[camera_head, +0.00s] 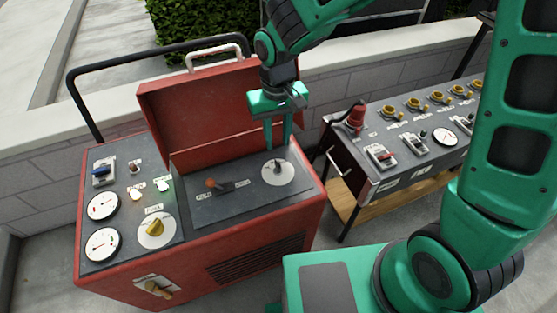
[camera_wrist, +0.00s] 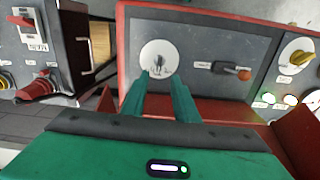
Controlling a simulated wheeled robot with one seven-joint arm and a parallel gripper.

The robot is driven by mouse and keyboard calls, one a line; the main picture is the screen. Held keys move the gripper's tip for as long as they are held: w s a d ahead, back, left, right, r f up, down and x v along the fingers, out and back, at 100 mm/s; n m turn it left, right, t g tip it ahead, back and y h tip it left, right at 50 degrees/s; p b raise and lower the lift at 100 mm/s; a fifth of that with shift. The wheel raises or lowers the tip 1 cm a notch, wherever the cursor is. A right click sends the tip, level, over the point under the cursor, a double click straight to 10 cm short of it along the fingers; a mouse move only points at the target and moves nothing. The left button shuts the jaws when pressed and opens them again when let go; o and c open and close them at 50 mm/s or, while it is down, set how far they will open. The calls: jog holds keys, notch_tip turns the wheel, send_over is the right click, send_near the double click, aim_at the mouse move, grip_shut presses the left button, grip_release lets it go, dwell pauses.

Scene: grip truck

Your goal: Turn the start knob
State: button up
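A small dark knob (camera_head: 279,166) sits on a round white dial at the right end of the red machine's open top panel. I take it for the start knob; its label is not readable. It also shows in the wrist view (camera_wrist: 158,67), just beyond the fingertips. My gripper (camera_head: 279,147) points down above this dial, and its two green fingers are spread apart with nothing between them. In the wrist view my gripper (camera_wrist: 159,78) has its fingertips near the dial's lower edge. I cannot tell whether they touch anything.
The red machine's raised lid (camera_head: 195,110) stands behind the panel, close to my gripper. An orange-tipped lever (camera_head: 212,183) is left of the dial. A yellow knob (camera_head: 155,228) and gauges are farther left. A second console (camera_head: 410,140) with switches stands at the right.

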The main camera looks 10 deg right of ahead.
aim_at(278, 163)
notch_tip(278, 163, down, 10)
jog(key=shift+d+f, duration=0.1)
jog(key=shift+f, duration=0.1)
dwell(0.4)
